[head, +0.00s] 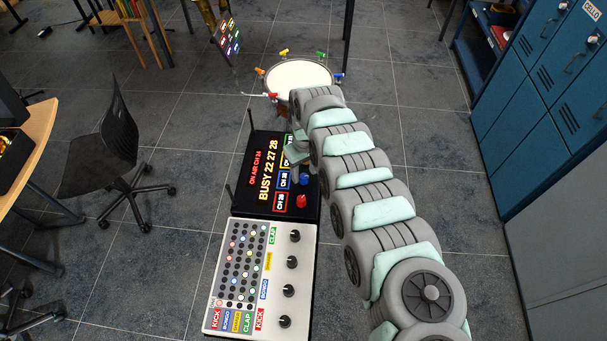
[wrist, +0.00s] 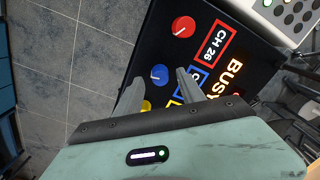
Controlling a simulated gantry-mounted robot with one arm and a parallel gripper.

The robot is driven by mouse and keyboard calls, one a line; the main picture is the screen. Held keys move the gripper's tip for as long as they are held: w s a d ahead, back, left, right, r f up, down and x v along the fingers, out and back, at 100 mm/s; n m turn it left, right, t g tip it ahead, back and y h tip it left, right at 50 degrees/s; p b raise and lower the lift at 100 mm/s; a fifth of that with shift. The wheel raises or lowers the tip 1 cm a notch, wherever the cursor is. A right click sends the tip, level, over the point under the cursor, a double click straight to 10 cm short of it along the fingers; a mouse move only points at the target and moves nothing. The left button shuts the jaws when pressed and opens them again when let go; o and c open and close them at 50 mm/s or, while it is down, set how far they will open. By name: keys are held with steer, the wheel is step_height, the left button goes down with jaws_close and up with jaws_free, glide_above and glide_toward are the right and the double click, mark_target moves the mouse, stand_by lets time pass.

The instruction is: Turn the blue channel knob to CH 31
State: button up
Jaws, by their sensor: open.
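The blue channel knob (head: 304,180) sits on the black radio panel (head: 243,203), between the red and yellow knobs. In the wrist view the blue knob (wrist: 160,74), with a pale pointer mark, shows in the gap between my fingertips. My gripper (wrist: 158,82) is open, one finger on each side of that gap; I cannot tell whether either touches the knob. The blue-framed channel display (wrist: 197,80) is partly hidden by the right finger, so its number is unreadable there. In the head view my gripper (head: 299,167) is over the panel and hides some knobs.
The red knob (wrist: 183,27) beside a red-framed CH 26 display (wrist: 216,40) and the yellow knob (wrist: 146,105) are close by. The panel reads BUSY 22 27 28 (head: 268,171). A white drum machine (head: 246,318) adjoins it; a drum (head: 298,76) stands beyond.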

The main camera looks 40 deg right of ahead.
steer(key=shift+f, duration=0.85)
jaws_close()
